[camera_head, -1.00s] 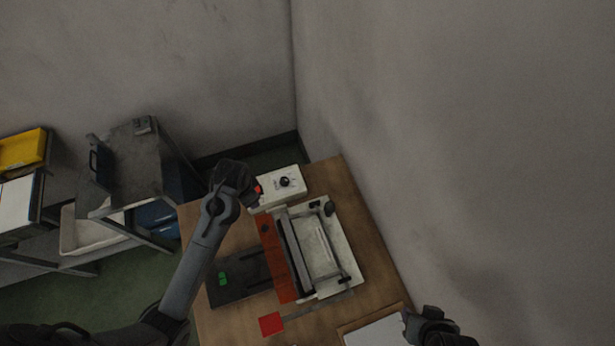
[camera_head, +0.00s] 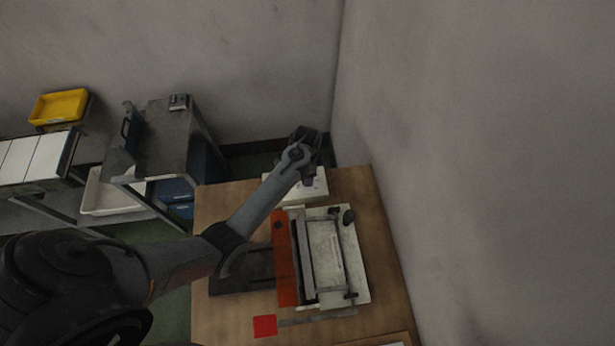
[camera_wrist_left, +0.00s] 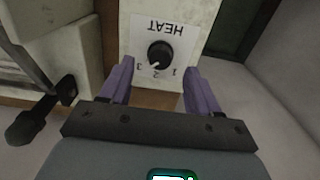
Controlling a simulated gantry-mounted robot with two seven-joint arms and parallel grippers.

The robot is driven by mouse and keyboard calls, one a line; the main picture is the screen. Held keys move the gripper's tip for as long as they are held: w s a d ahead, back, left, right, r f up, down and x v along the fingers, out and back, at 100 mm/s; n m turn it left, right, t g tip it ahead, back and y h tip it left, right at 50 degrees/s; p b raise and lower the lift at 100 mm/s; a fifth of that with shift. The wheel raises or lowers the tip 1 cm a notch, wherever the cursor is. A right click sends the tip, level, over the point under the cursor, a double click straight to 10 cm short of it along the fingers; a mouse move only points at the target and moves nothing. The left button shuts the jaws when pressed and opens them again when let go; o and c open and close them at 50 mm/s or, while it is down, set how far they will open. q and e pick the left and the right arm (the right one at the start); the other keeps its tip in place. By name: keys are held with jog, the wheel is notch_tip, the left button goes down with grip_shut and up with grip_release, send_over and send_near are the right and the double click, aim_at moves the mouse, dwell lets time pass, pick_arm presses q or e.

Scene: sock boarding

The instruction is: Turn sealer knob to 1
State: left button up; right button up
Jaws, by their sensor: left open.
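The sealer's black knob (camera_wrist_left: 160,53) sits on a white plate marked HEAT, shown upside down in the left wrist view, with 1, 2 and 3 around it. A pale mark on the knob seems to point toward 2, but it is small. My left gripper (camera_wrist_left: 160,80) is open, its two purple fingers reaching toward the knob, one on each side and apart from it. In the head view my left gripper (camera_head: 308,170) is over the white control box (camera_head: 320,190) and hides the knob. My right gripper is out of view.
A red square (camera_head: 265,326) lies near the front. A wall rises close to the table's right side.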

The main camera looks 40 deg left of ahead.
pick_arm(q)
jog(key=shift+f, duration=1.75)
jog(key=c, duration=1)
jog(key=shift+c, duration=0.2)
